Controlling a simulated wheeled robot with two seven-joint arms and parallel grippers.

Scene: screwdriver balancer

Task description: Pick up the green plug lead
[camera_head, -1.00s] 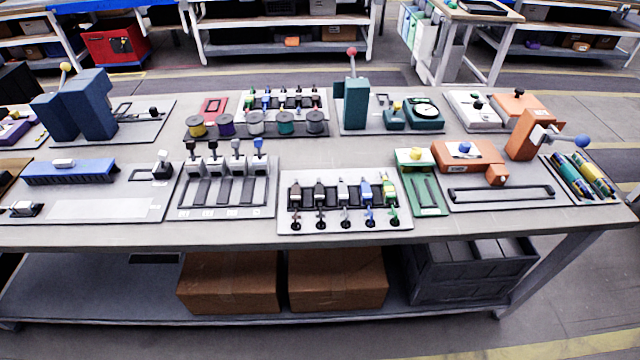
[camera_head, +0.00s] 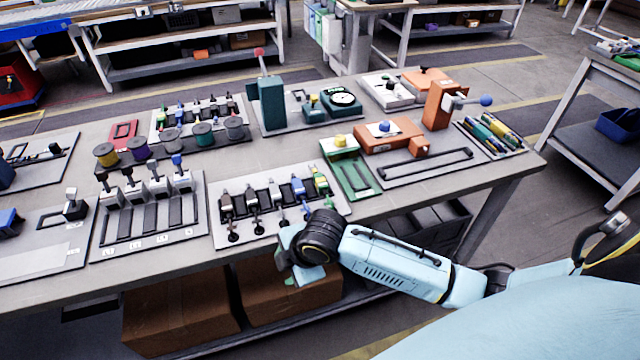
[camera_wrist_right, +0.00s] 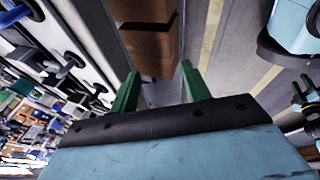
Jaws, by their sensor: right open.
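The green plug lead (camera_head: 320,181) stands at the right end of a row of plug leads on a pale panel at the front of the bench. My right gripper (camera_head: 292,279) is low in front of the bench edge, apart from the lead. In the right wrist view my right gripper (camera_wrist_right: 158,84) shows two green fingers spread apart with nothing between them. I cannot pick out the green lead in that view.
A blue lead (camera_head: 299,188) stands just left of the green one. A green plate with a yellow knob (camera_head: 341,141) is close on its right. Brown boxes (camera_head: 180,315) sit on the shelf below. A grey crate (camera_head: 440,225) is under the bench's right end.

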